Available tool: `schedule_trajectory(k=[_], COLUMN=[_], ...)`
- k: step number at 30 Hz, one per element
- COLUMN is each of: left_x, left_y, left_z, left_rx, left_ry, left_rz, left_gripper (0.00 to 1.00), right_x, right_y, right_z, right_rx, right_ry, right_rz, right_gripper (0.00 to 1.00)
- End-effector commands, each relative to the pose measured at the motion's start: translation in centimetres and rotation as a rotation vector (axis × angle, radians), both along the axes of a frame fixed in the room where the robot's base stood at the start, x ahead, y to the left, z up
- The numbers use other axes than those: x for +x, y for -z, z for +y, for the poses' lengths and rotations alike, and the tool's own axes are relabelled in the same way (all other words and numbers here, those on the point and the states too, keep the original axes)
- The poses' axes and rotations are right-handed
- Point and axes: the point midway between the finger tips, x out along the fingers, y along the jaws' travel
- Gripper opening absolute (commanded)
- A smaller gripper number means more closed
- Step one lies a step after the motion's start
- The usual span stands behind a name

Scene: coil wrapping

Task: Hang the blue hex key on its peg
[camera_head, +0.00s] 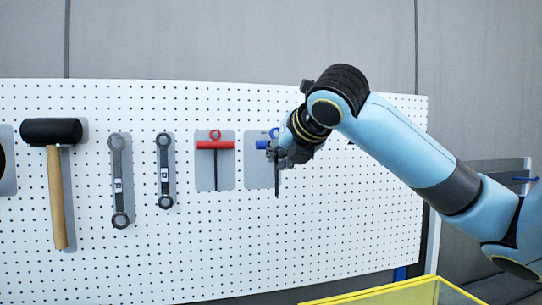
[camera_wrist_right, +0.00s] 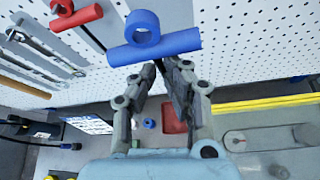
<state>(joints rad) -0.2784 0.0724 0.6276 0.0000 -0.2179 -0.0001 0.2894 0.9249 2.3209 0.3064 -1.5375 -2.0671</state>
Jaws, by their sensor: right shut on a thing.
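The blue hex key (camera_head: 262,145) has a T-shaped blue handle with a ring on top and a dark shaft hanging down. My right gripper (camera_head: 279,152) is shut on it in front of the pegboard (camera_head: 330,230), over a grey outline panel (camera_head: 252,176) right of the red hex key. In the right wrist view, the blue handle (camera_wrist_right: 175,46) and its ring lie just beyond my right fingertips (camera_wrist_right: 162,70). The shaft is mostly hidden by the fingers there. The peg is hidden, and I cannot tell whether the ring is around it. My left gripper is out of view.
The red hex key (camera_head: 215,146) hangs close by on the left. Two wrenches (camera_head: 120,180) (camera_head: 164,172) and a black-headed hammer (camera_head: 55,180) hang farther left. A yellow edge (camera_head: 400,293) runs along the lower right. The board's lower right is clear.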

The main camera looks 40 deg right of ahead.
Motion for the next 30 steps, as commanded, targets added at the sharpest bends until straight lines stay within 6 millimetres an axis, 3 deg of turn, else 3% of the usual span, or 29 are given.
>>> schedule_trajectory(k=[10, 14, 21, 30], left_x=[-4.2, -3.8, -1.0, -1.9], left_y=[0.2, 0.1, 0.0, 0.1], left_z=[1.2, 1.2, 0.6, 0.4], left_rx=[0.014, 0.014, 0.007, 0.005], left_ry=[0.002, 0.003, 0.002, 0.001], left_rz=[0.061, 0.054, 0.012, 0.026], left_gripper=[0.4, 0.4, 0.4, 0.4], right_x=[1.2, 1.9, 3.0, 4.5], right_y=[0.1, 0.1, 0.2, 0.3], right_z=[-0.7, -1.0, -1.7, -2.5], right_rx=[0.002, 0.001, 0.001, 0.001], right_ry=[0.001, 0.001, 0.002, 0.001], right_rz=[-0.001, -0.002, -0.001, -0.002], right_gripper=[0.0, 0.0, 0.0, 0.0])
